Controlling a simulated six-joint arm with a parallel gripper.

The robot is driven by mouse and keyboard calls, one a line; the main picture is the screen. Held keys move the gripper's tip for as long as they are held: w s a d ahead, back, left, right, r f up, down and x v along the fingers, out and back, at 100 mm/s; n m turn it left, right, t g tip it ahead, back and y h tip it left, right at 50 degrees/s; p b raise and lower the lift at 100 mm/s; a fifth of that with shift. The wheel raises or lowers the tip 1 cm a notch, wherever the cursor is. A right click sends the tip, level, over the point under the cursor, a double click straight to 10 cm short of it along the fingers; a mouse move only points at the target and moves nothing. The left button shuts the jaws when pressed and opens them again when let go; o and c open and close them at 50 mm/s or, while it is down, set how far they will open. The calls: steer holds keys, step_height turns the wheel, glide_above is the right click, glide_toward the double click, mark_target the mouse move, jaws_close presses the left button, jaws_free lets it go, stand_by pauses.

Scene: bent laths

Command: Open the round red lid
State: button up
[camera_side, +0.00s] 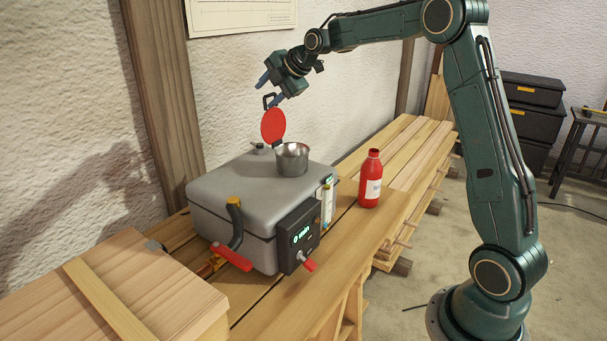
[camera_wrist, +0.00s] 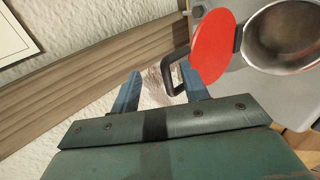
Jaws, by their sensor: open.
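The round red lid (camera_side: 273,125) stands upright, swung up on its hinge beside the open metal filler cup (camera_side: 292,160) on top of the grey box (camera_side: 225,190). In the wrist view the red lid (camera_wrist: 212,45) is tilted away from the cup (camera_wrist: 285,38), whose inside shows empty. A dark loop handle (camera_wrist: 176,76) sticks out from the lid. My gripper (camera_side: 270,89) is open beside the handle, above and behind the cup. In the wrist view, the blue fingers of my gripper (camera_wrist: 161,83) are apart, with the handle's end near the right finger; contact cannot be told.
A red bottle (camera_side: 370,179) stands on the wooden bench (camera_side: 350,225) right of the box. A control panel (camera_side: 299,236) and a red-handled lever (camera_side: 232,257) are on the box's front. The plaster wall (camera_side: 240,90) is close behind. A wooden crate (camera_side: 130,285) stands at front left.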

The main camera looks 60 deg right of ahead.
steer(key=v, duration=0.7)
steer(key=shift+s+r, duration=0.25)
steer(key=shift+r, duration=0.05)
stand_by(0.3)
steer(key=s+r, duration=0.2)
steer(key=s, duration=1.2)
steer(key=shift+a, duration=0.1)
stand_by(0.4)
steer(key=s+a+f+m+g, duration=0.25)
steer(key=s+a+m, duration=0.55)
steer(key=a, duration=0.4)
steer(key=s+a+f+m+g, duration=0.1)
steer(key=s+a+f+m, duration=0.1)
steer(key=s+f+m, duration=0.2)
steer(key=s+a+f+m, duration=0.3)
steer(key=s+m, duration=0.3)
steer(key=s, duration=0.4)
steer(key=shift+s+a+f+g, duration=0.25)
steer(key=shift+f+g, duration=0.1)
steer(key=shift+f, duration=0.35)
